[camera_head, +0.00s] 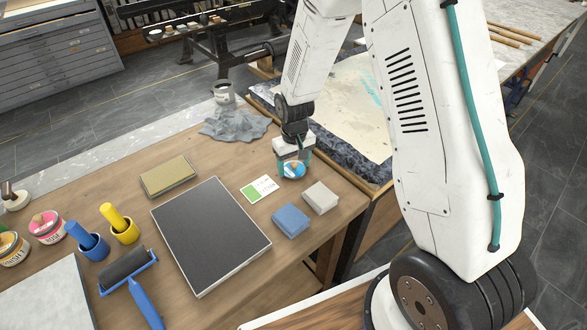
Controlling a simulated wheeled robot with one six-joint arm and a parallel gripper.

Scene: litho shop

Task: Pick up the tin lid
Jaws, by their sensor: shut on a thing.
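The tin lid (293,170) is a small round blue piece with a pale patch, near the right edge of the wooden table. My gripper (294,164) points down over it and is shut on it, with a finger on either side. The gripper's body hides the lid's far part. I cannot tell whether the lid touches the table or hangs just above it.
A green-and-white card (259,189), a blue block (291,220) and a grey block (320,198) lie close by. A dark slab (209,236) lies left of them. A crumpled grey cloth (236,124) and a tin (223,93) are behind.

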